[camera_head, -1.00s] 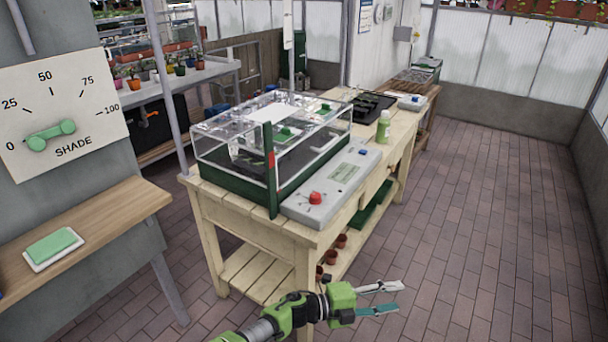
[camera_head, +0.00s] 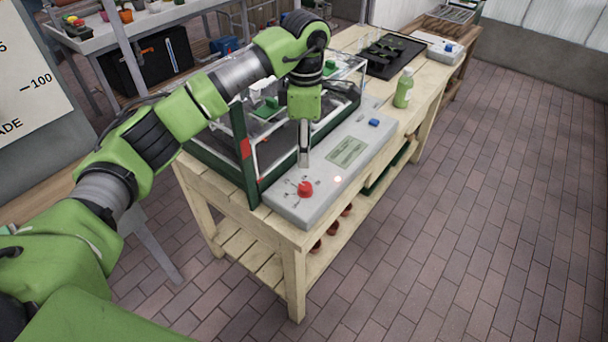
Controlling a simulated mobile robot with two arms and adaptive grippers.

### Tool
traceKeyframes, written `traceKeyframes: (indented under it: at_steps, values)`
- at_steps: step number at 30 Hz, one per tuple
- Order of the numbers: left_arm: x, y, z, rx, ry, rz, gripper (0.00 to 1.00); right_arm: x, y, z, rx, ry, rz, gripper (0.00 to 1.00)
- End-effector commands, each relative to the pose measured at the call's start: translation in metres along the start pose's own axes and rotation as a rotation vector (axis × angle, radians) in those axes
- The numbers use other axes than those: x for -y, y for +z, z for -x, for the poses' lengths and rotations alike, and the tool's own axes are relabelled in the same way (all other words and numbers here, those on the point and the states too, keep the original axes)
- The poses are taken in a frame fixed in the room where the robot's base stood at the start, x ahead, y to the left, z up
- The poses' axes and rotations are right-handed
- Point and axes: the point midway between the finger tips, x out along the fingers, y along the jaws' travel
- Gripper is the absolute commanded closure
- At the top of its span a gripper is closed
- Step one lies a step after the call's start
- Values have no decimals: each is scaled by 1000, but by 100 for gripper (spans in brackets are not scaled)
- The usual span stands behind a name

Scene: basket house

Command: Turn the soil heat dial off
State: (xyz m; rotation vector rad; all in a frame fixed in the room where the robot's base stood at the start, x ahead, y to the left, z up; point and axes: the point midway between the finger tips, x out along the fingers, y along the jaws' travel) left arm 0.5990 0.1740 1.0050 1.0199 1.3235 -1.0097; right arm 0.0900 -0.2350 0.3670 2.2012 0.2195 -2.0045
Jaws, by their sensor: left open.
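The red dial (camera_head: 305,189) sits on the front end of a grey control panel (camera_head: 290,208) on the wooden bench, with small marks around it. A label plate (camera_head: 347,151) and a blue knob (camera_head: 374,122) are further back on the panel. My left gripper (camera_head: 304,164) points down just behind and above the red dial; its fingers look apart from the dial. Its fingers overlap in this view, and it holds nothing that I can see. Which mark the dial points to is too small to tell. My right gripper is not in view.
The clear propagator case with a green frame (camera_head: 246,150) stands left of the panel, partly behind my left arm. A green bottle (camera_head: 404,88) and a black tray (camera_head: 385,55) stand further back on the bench (camera_head: 293,240). The brick floor at right is clear.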

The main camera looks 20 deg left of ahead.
Motion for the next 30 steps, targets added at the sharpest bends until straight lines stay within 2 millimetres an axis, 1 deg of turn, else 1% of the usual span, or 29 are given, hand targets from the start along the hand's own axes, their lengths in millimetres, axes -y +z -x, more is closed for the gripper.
traceKeyframes:
  at_steps: [1,3,6,10,15,18,21,30]
  values:
    - [1,0,-9,0,-5,0,59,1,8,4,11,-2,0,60]
    - [2,0,-23,0,-6,0,59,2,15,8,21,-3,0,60]
    - [2,0,-45,2,-6,1,59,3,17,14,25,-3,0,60]
    - [2,1,-72,3,-7,1,59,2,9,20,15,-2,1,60]
    - [2,2,-100,4,-5,2,59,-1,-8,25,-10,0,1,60]
    - [2,2,-112,4,-5,1,59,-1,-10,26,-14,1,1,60]
    - [1,2,-117,5,-2,1,59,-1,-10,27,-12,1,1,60]
    - [1,2,-120,5,-2,1,59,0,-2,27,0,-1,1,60]
